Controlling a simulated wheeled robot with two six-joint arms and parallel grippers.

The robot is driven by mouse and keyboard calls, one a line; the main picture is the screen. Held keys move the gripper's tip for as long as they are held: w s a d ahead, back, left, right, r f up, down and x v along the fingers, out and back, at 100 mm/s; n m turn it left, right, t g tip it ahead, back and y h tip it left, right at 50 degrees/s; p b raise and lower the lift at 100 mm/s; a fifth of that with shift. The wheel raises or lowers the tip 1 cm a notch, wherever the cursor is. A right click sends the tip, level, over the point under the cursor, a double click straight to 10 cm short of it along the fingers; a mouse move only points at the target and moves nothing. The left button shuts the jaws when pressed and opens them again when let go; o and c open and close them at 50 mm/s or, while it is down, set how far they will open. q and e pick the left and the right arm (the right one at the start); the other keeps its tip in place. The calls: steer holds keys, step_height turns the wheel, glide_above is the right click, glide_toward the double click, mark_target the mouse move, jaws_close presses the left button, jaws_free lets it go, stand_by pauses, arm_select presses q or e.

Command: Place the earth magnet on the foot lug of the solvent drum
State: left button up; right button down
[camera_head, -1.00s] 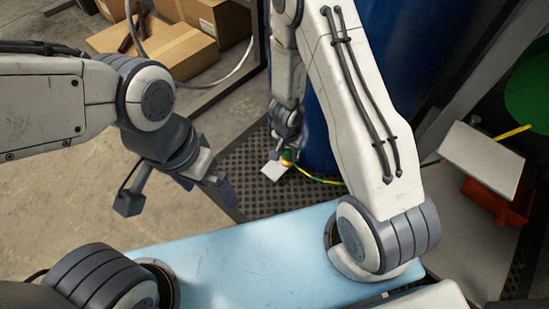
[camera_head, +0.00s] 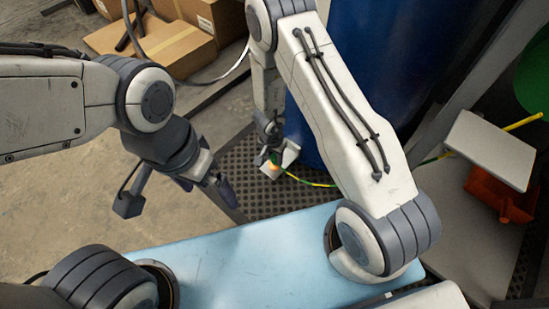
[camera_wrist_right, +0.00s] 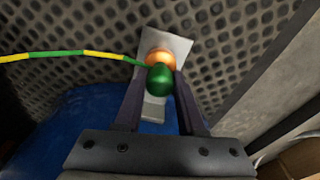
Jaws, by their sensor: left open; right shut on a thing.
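The earth magnet (camera_wrist_right: 160,80) has a green knob and a copper base, with a yellow-green cable; its copper part glints in the head view (camera_head: 272,168). My right gripper (camera_wrist_right: 157,84) is shut on the green knob. The pale metal foot lug (camera_wrist_right: 176,46) juts from the foot of the blue solvent drum (camera_wrist_right: 60,145). In the right wrist view the magnet lies over the lug; I cannot tell whether they touch. The lug (camera_head: 291,153) is partly hidden in the head view, below the drum (camera_head: 365,60). My left gripper (camera_head: 222,190) is open and empty, left of the lug.
The yellow-green cable (camera_head: 312,182) runs right along the dark perforated floor (camera_head: 250,200). A grey post (camera_head: 440,105) stands beside the drum. A pale panel on an orange-red holder (camera_head: 490,188) is at right. Cardboard boxes (camera_head: 165,45) are at the back left.

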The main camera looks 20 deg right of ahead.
steer(key=shift+f, duration=0.2)
steer(key=c, duration=0.5)
jaws_free()
steer(key=shift+r, duration=0.1)
